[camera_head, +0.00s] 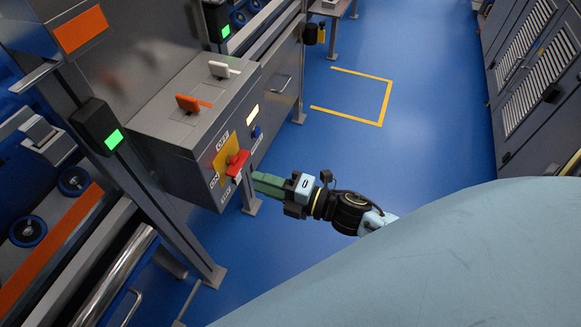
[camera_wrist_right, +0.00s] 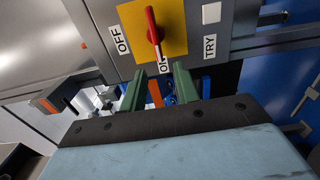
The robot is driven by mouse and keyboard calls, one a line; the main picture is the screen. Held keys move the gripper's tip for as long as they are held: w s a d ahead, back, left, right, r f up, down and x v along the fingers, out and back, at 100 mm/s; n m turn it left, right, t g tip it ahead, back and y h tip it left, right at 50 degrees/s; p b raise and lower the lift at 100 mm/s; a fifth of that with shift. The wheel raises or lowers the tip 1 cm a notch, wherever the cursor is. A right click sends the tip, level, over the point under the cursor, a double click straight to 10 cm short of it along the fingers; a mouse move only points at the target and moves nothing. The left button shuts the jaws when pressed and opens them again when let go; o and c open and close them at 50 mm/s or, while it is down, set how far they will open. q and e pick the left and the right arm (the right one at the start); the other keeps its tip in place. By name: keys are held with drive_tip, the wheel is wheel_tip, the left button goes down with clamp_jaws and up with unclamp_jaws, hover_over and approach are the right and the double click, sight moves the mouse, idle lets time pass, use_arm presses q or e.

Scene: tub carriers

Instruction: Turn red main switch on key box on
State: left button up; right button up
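The grey key box (camera_head: 188,165) stands left of centre in the head view. Its front has a yellow plate (camera_head: 224,150) with the red main switch (camera_head: 238,163). In the right wrist view the red switch (camera_wrist_right: 153,26) stands out from the yellow plate (camera_wrist_right: 176,38), its handle running roughly up and down the picture. OFF and TRY labels show beside it; the ON label is partly hidden. I cannot tell for sure which setting it points to. My right gripper (camera_head: 256,181) is open, green fingers apart and empty, just short of the switch. My left gripper is out of view.
An orange lever (camera_head: 187,103) and a white lever (camera_head: 219,69) are on the box top. A conveyor lies left. Blue floor (camera_head: 330,150) is free to the right, with grey cabinets (camera_head: 535,80) beyond.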

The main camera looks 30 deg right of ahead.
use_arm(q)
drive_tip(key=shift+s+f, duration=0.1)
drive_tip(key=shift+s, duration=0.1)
use_arm(e)
drive_tip(key=v, duration=0.7)
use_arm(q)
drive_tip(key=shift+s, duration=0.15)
